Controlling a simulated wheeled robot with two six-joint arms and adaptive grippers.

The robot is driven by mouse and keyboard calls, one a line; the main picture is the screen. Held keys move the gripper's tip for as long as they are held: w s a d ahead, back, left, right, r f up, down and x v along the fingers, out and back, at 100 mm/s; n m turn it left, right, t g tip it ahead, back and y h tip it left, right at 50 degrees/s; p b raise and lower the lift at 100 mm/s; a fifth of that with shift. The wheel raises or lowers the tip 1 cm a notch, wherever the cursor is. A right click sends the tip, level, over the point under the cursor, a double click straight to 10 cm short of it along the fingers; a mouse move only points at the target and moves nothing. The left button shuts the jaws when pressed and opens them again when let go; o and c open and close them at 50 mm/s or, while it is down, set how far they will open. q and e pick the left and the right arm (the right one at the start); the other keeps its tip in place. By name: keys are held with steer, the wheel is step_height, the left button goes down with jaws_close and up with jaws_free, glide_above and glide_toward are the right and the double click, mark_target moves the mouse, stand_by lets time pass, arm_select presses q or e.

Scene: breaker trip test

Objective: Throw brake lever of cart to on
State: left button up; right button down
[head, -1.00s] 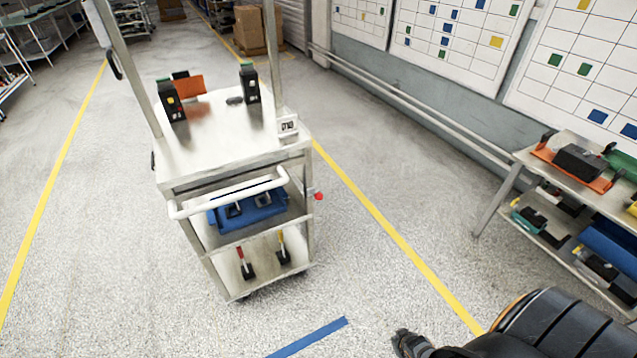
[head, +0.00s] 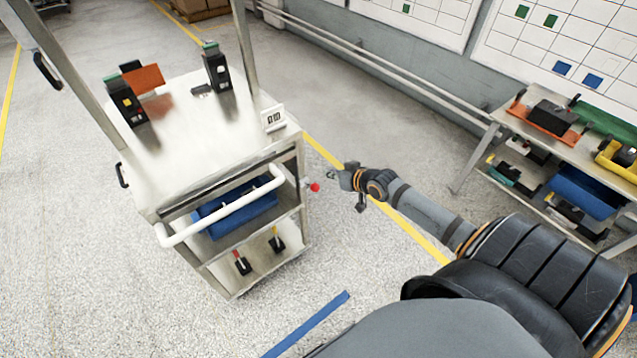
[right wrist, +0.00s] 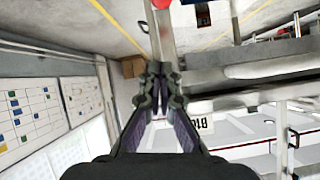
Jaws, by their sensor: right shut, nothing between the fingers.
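The cart (head: 207,253) stands left of centre in the head view, with a white top and a white push handle (head: 225,207). A lever with a red ball knob (head: 314,187) sticks out from its right side; I take it for the brake lever. The knob also shows at the top edge of the right wrist view (right wrist: 161,3), where most of the lever is out of frame or hidden. My right gripper (head: 333,175) is shut and empty, close to the right of the knob, apart from it as far as I can tell. My left gripper is not in view.
On the cart top stand two black devices (head: 127,101) (head: 216,68) and an orange piece. Its shelves hold a blue bin (head: 235,214) and two small levers, red (head: 241,262) and yellow (head: 277,240). A workbench (head: 483,147) stands at the right. Floor between is clear.

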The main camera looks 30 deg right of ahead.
glide_above(318, 187)
steer(key=f, duration=0.2)
steer(key=f+b, duration=0.1)
steer(key=shift+w+d+f, duration=0.25)
steer(key=shift+w+d, duration=0.15)
steer(key=f, duration=0.3)
steer(key=shift+s+a, duration=0.25)
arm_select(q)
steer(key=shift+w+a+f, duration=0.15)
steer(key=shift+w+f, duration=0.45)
arm_select(e)
steer(key=shift+s+a+f, duration=0.1)
steer(key=shift+s+f, duration=0.1)
steer(key=shift+f, duration=0.35)
